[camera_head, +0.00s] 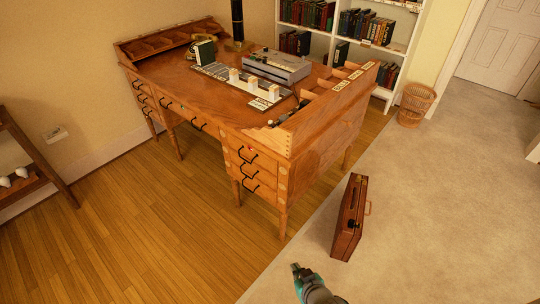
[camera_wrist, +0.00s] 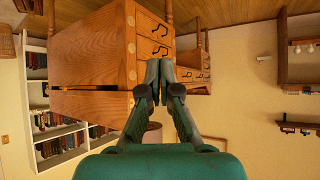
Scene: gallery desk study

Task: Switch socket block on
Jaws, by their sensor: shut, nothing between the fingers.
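A long pale strip (camera_head: 213,71) with several upright whitish blocks (camera_head: 252,84) lies on top of the wooden desk (camera_head: 160,72). It may be the socket block, but I cannot make out a switch or its state. A small pale wall plate (camera_head: 55,133) is on the wall left of the desk. My gripper (camera_head: 296,268) is at the bottom of the head view, in front of the desk and well away from it. In the wrist view my gripper (camera_wrist: 165,65) is shut and empty, with the desk (camera_wrist: 92,58) upside down beyond it.
A brown case (camera_head: 349,218) stands on the pale carpet right of my gripper. A wicker basket (camera_head: 415,104) stands near the bookshelf (camera_head: 322,42). The wooden floor (camera_head: 130,225) before the desk is clear.

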